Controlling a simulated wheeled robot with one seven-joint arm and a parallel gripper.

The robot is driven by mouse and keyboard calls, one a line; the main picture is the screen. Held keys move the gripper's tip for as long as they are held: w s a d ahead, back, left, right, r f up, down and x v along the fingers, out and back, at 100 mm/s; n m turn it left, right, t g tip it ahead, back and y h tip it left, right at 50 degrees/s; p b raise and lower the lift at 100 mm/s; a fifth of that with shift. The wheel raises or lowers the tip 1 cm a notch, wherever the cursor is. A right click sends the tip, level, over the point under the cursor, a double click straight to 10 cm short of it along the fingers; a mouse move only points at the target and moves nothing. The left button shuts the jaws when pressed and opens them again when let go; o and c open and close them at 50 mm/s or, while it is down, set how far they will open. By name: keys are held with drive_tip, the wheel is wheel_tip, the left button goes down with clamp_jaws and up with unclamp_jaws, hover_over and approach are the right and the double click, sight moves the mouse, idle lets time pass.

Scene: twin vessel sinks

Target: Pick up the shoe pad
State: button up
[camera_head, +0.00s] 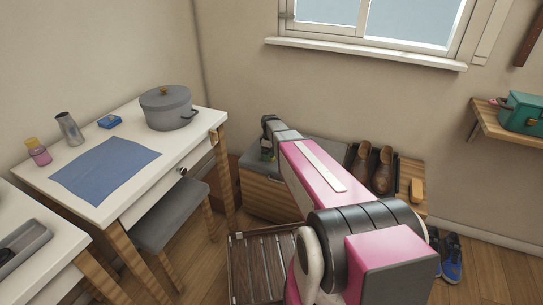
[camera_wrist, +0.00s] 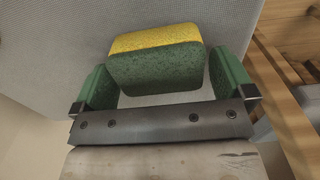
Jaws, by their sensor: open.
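The shoe pad, a sponge-like block with a yellow layer and a dark green layer (camera_wrist: 155,68), lies on a grey fabric surface (camera_wrist: 50,45) in the wrist view. My gripper (camera_wrist: 160,62) is open, with one green finger on each side of the pad. In the head view my gripper (camera_head: 267,143) is small and dark over the grey-topped bench (camera_head: 318,150), and the pad cannot be made out clearly there.
Brown shoes (camera_head: 383,170) stand in a dark tray right of my arm, with a wooden brush (camera_head: 416,190) beside them. Blue sneakers (camera_head: 452,262) are on the floor. A white table (camera_head: 190,135) with a grey pot (camera_head: 167,107) stands left. A slatted wooden piece (camera_head: 258,275) is below.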

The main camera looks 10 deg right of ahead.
drive_tip(key=shift+c, duration=0.3)
drive_tip(key=c, duration=0.7)
drive_tip(key=shift+c, duration=0.2)
drive_tip(key=shift+r, duration=0.45)
wheel_tip(320, 180, up, 4)
drive_tip(key=shift+f, duration=0.15)
drive_tip(key=s+a+r, duration=0.6)
drive_tip(key=s+a, duration=0.1)
drive_tip(key=a, duration=0.2)
drive_tip(key=shift+s+r, duration=0.25)
